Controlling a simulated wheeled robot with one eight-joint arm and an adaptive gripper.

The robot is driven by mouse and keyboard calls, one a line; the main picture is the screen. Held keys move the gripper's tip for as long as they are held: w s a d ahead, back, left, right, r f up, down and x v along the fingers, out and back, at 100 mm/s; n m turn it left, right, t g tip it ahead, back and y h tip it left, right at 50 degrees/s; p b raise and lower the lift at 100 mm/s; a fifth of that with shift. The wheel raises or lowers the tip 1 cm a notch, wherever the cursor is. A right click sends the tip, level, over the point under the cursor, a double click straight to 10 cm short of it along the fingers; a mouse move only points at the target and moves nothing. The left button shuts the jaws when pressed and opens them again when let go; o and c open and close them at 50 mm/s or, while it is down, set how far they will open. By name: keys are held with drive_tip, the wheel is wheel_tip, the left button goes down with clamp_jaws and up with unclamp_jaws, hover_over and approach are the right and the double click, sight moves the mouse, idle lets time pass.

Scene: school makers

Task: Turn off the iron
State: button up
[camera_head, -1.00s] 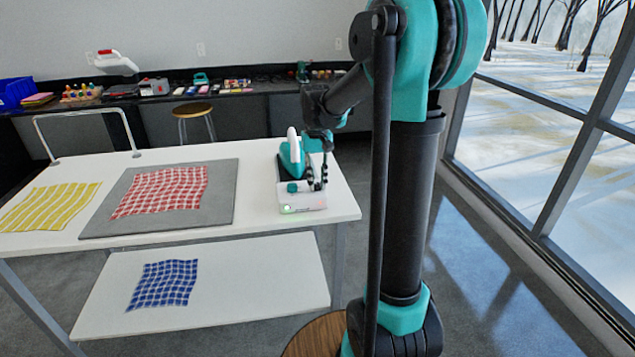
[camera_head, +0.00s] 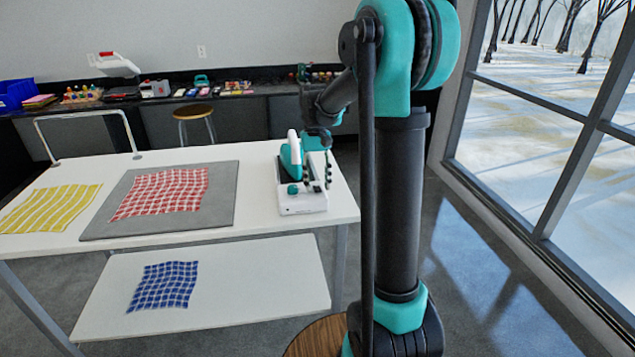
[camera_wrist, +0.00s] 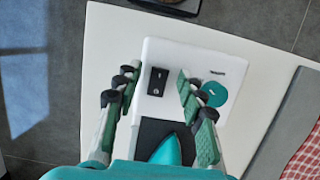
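The teal and white iron (camera_head: 289,158) rests on its white base (camera_head: 303,206) at the right end of the white table. No green light shows on the base's front. In the wrist view the iron's teal body (camera_wrist: 168,152) is partly cut off at the bottom, and a black switch (camera_wrist: 157,82) and a round teal knob (camera_wrist: 214,94) sit on the base. My gripper (camera_wrist: 157,86) is open and empty, with its fingers apart on either side of the switch. In the head view my gripper (camera_head: 327,172) is over the base's right side.
A grey mat (camera_head: 222,203) with a red checked cloth (camera_head: 165,192) lies left of the base. A yellow cloth (camera_head: 48,208) is at the far left. A blue cloth (camera_head: 163,286) lies on the lower shelf (camera_head: 270,285). A stool (camera_head: 194,112) stands behind the table.

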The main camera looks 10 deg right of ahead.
sight(316, 186)
drive_tip(key=v, duration=1.2)
drive_tip(key=shift+s+f, duration=0.1)
drive_tip(key=s+d+f+t, duration=0.2)
drive_tip(key=s+f+t, duration=0.1)
drive_tip(key=s+f, duration=0.8)
drive_tip(key=s+d+f+t, duration=0.2)
drive_tip(key=s+f+t, duration=0.2)
drive_tip(key=s+f, duration=0.7)
drive_tip(key=shift+s+f, duration=0.4)
drive_tip(key=shift+s, duration=0.6)
